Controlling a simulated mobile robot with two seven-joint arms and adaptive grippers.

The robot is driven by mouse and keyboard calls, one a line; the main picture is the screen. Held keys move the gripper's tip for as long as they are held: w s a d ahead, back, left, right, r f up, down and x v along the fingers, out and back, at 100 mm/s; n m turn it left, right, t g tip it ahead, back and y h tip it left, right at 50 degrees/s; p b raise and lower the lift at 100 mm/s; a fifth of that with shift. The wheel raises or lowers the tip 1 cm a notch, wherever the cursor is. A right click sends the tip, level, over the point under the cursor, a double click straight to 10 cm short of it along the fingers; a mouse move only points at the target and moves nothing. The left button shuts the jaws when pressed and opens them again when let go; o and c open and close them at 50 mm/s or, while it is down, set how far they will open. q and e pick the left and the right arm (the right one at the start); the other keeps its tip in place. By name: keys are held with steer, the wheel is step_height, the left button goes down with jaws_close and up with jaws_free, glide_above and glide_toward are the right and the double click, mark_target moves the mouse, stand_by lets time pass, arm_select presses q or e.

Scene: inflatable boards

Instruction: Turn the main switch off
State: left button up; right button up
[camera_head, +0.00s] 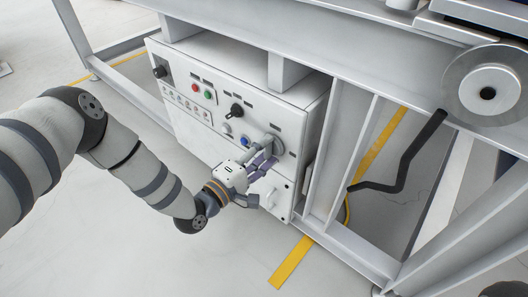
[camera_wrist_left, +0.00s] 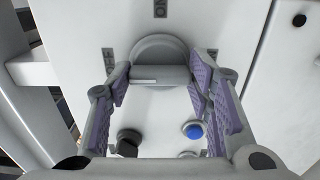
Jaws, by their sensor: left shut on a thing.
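The main switch is a grey round rotary knob with a bar handle (camera_wrist_left: 160,75). In the head view it sits at the right of the white control box (camera_head: 270,141). In the left wrist view the handle lies level, and its white line points left, toward a label that seems to read OFF. An ON label is above the knob. My left gripper (camera_head: 262,162) is at the switch, its purple-padded fingers (camera_wrist_left: 160,84) on either side of the handle and shut on it. The fingers partly hide the knob in the head view. My right gripper is not in view.
A blue button (camera_wrist_left: 193,130) and a black knob (camera_wrist_left: 128,143) are close to the fingers. The box also has a red button (camera_head: 195,88), a green button (camera_head: 208,95) and a black selector (camera_head: 237,110). A steel frame post (camera_head: 335,150) stands right of the box.

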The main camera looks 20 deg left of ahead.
arm_select(q)
steer(key=o, duration=1.1)
steer(key=shift+o, duration=0.2)
steer(key=shift+s, duration=0.15)
steer(key=v, duration=1.1)
steer(key=shift+s, duration=0.4)
steer(key=shift+a, duration=0.1)
